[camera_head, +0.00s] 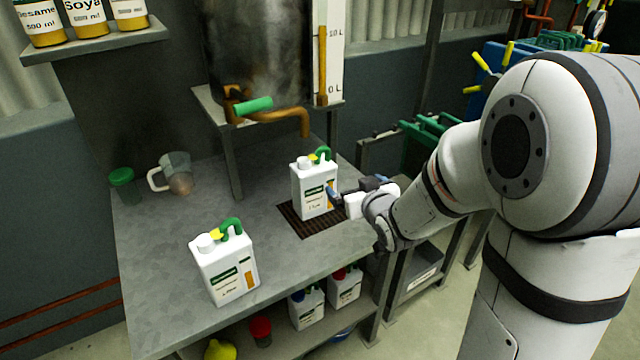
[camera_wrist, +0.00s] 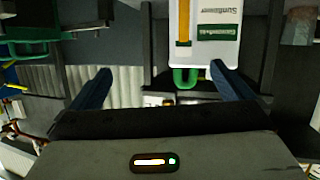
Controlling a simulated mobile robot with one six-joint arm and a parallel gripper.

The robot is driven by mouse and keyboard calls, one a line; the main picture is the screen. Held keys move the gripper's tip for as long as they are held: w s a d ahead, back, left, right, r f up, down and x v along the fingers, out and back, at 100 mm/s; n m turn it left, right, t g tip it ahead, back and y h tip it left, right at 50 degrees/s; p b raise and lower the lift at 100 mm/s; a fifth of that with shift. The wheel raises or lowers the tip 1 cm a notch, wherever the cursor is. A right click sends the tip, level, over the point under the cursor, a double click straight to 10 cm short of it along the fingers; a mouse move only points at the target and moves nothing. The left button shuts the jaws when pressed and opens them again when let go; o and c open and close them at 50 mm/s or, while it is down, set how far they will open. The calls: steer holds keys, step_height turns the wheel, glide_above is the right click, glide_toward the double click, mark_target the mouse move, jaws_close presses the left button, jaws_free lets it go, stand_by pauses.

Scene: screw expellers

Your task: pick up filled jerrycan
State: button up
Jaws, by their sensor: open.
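A white jerrycan (camera_head: 314,190) with a green handle, white cap and green label stands upright on the dark drain grate (camera_head: 290,221) below the brass spout. A similar white jerrycan (camera_head: 225,267) stands at the bench's front left. I cannot tell for sure from the cans which is filled. My gripper (camera_head: 347,192) is open and empty, just right of the can on the grate. In the wrist view, that jerrycan (camera_wrist: 210,45) appears upside down beyond my open fingers (camera_wrist: 162,72), toward the right finger. Whether that finger touches it is unclear.
The tank (camera_head: 257,50) with its green-handled brass tap (camera_head: 265,108) stands behind the grate. A clear jug (camera_head: 174,174) and a green-lidded jar (camera_head: 124,186) sit at the back left. More cans (camera_head: 307,307) are on the lower shelf.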

mark_target(321, 181)
steer(key=a+f+y+b, duration=0.1)
steer(key=a+f+n+t+y+b, duration=0.1)
steer(key=a+y, duration=0.1)
steer(key=w+a+f+y+b, duration=0.1)
steer(key=a+f, duration=0.1)
steer(key=shift+a+n+t+y, duration=0.2)
steer(key=shift+n+t+y, duration=0.2)
steer(key=x, duration=0.7)
steer(key=shift+w+a+r, duration=0.2)
steer(key=shift+r, duration=0.05)
steer(key=shift+c, duration=0.4)
steer(key=c, duration=1.2)
steer(key=shift+r, duration=0.15)
steer(key=shift+c, duration=1.4)
steer(key=shift+r, duration=0.15)
